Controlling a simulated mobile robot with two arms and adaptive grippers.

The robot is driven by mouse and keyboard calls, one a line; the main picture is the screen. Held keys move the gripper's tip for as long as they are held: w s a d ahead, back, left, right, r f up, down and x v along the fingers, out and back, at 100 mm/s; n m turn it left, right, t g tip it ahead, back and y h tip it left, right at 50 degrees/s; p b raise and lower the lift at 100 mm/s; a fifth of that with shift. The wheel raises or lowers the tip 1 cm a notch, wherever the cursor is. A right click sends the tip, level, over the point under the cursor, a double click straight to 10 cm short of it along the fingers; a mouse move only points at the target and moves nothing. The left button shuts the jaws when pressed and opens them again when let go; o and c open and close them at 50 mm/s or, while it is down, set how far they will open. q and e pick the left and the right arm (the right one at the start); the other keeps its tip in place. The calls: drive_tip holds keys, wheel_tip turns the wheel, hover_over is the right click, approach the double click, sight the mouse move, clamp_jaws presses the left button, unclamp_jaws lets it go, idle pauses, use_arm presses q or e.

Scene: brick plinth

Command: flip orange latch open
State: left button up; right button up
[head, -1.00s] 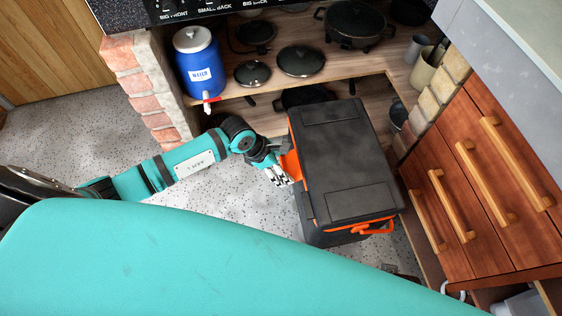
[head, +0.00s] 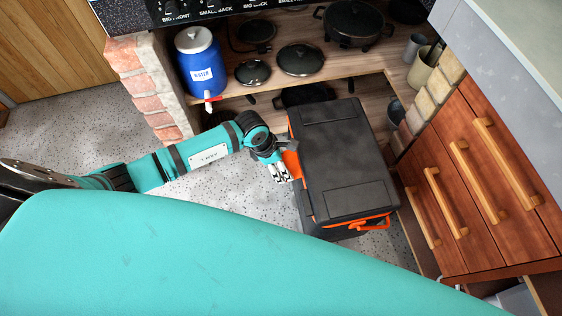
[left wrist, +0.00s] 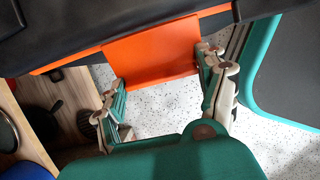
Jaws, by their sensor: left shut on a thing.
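A black box with a dark lid (head: 345,150) and orange trim stands on the floor. Its orange latch (head: 291,163) is on the left side, partly hidden by my left gripper (head: 280,171). In the left wrist view, the latch (left wrist: 153,55) is a flat orange plate hanging off the box's edge, between the fingers of my left gripper (left wrist: 162,72). The gripper is shut on the latch across its width. The lid lies flat on the box. My right gripper is not in view.
A brick pillar (head: 148,85) is at the left, wooden drawers (head: 480,190) at the right. Speckled floor (head: 80,125) is clear left of the box.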

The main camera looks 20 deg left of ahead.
use_arm(q)
drive_tip(key=shift+d, duration=0.1)
drive_tip(key=o, duration=1.2)
drive_tip(key=v, duration=1.2)
